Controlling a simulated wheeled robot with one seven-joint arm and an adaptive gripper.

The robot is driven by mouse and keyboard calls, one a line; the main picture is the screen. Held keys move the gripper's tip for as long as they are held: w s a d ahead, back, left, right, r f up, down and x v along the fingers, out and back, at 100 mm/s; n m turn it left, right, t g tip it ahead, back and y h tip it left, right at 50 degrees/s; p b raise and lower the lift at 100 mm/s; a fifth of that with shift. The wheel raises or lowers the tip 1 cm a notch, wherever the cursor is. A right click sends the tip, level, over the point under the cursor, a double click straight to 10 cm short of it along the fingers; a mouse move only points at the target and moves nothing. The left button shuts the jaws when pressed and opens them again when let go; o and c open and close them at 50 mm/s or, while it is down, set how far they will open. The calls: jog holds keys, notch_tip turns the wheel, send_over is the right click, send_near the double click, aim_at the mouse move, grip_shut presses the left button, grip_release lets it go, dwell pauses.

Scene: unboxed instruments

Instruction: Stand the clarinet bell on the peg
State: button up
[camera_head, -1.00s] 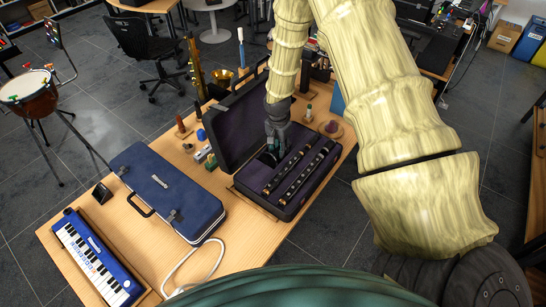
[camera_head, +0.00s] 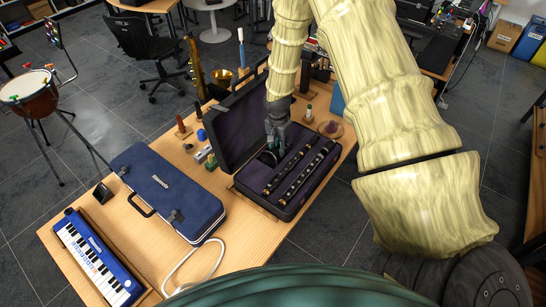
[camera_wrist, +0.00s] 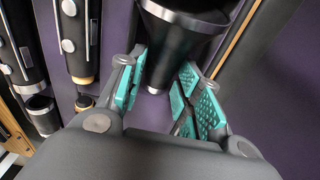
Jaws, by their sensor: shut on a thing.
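The clarinet bell (camera_wrist: 176,45) is black with silver bands and shows between my fingers in the wrist view. My gripper (camera_wrist: 165,100) is shut on the bell, with teal pads on both sides of it. In the head view my gripper (camera_head: 272,148) is at the left part of the open instrument case (camera_head: 238,180). The bell is mostly hidden there. Two black clarinet joints (camera_head: 290,170) lie in the case to the right of my gripper. An upright brown piece (camera_head: 182,128) stands at the table's back left; I cannot tell whether it is the peg.
The case lid (camera_head: 225,130) stands open to the left of my gripper. A closed blue case (camera_head: 170,190) and a blue keyboard (camera_head: 95,255) lie at the left. Small items (camera_head: 204,153) and a round dish (camera_head: 330,129) are near the case. The table's front middle (camera_head: 250,235) is mostly clear.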

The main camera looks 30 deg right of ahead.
aim_at(279, 148)
jog(key=shift+r, duration=0.25)
jog(key=shift+r+p, duration=1.3)
jog(key=shift+r, duration=0.8)
